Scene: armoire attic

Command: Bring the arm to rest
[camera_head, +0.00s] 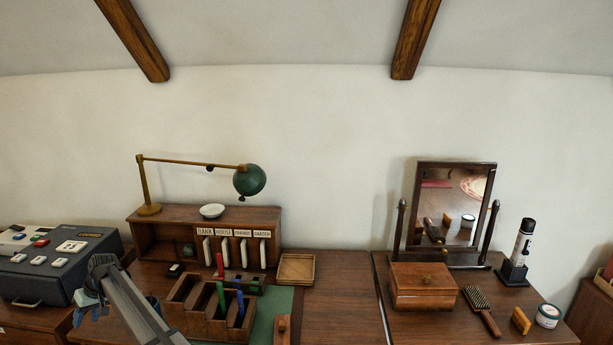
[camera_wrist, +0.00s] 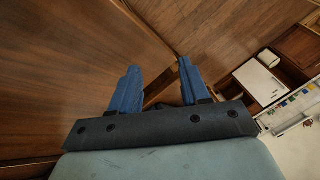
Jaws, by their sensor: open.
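My gripper (camera_head: 88,303) is at the lower left in the head view, in front of the dark grey machine with coloured buttons (camera_head: 62,262). In the wrist view my gripper (camera_wrist: 158,80) shows two blue fingers spread apart, with nothing between them. Beyond the fingers are a brown wooden surface and the plank floor (camera_wrist: 215,40). The fingertips look clear of everything, though their distance from the wood is hard to tell. My arm hides part of the desk at the lower left of the head view.
A wooden organiser (camera_head: 205,305) holding red, green and blue items stands right of my arm. Behind it are a labelled pigeonhole shelf (camera_head: 160,216) and a green-shaded lamp (camera_head: 249,180). A wooden box (camera_head: 423,287) and mirror (camera_head: 455,205) stand at right.

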